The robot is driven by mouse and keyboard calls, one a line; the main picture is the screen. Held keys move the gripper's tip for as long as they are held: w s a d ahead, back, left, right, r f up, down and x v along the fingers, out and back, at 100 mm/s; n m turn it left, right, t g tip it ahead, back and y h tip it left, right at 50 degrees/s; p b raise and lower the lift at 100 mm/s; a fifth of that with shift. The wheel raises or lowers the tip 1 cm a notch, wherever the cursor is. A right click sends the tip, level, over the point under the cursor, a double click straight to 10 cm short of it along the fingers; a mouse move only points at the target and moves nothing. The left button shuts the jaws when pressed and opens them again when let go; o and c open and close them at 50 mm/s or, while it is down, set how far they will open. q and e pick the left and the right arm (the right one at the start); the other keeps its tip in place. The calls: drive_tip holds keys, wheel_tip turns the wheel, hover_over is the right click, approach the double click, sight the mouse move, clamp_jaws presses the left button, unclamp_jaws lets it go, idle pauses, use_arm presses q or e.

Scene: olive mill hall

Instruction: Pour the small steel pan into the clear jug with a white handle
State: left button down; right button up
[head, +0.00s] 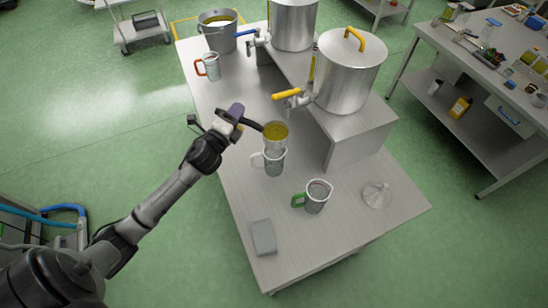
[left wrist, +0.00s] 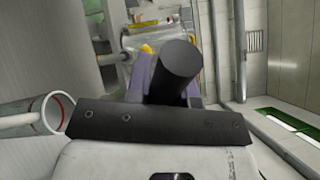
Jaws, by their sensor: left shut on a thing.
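My left gripper (head: 238,117) is shut on the dark handle of the small steel pan (head: 276,143). The pan holds yellow-green liquid (head: 275,131) and looks about level, with no stream visible. The clear jug with a white handle (head: 273,168) stands upright on the steel table. The pan hangs above the jug and covers part of its rim in the head view; I cannot tell the exact gap. In the left wrist view the dark pan handle (left wrist: 178,72) sits between the purple fingers and hides the pan's bowl. My right gripper is not in view.
A green-handled jug (head: 316,198), a clear funnel (head: 377,194) and a grey folded cloth or pad (head: 263,237) lie nearer. A red-handled jug (head: 211,68) and a steel pot (head: 219,37) stand farther back. A steel tank (head: 347,75) with a yellow-levered tap stands behind the pan.

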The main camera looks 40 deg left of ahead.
use_arm(q)
drive_tip(key=s+a+f+n+y+b, duration=0.1)
drive_tip(key=s+a+f+b, duration=0.2)
drive_tip(key=a+f+b, duration=0.3)
drive_tip(key=a+f, duration=0.3)
drive_tip(key=a, duration=0.2)
drive_tip(key=shift+s+a+f, duration=0.15)
drive_tip(key=shift+a+f, duration=0.05)
drive_tip(key=shift+f, duration=0.1)
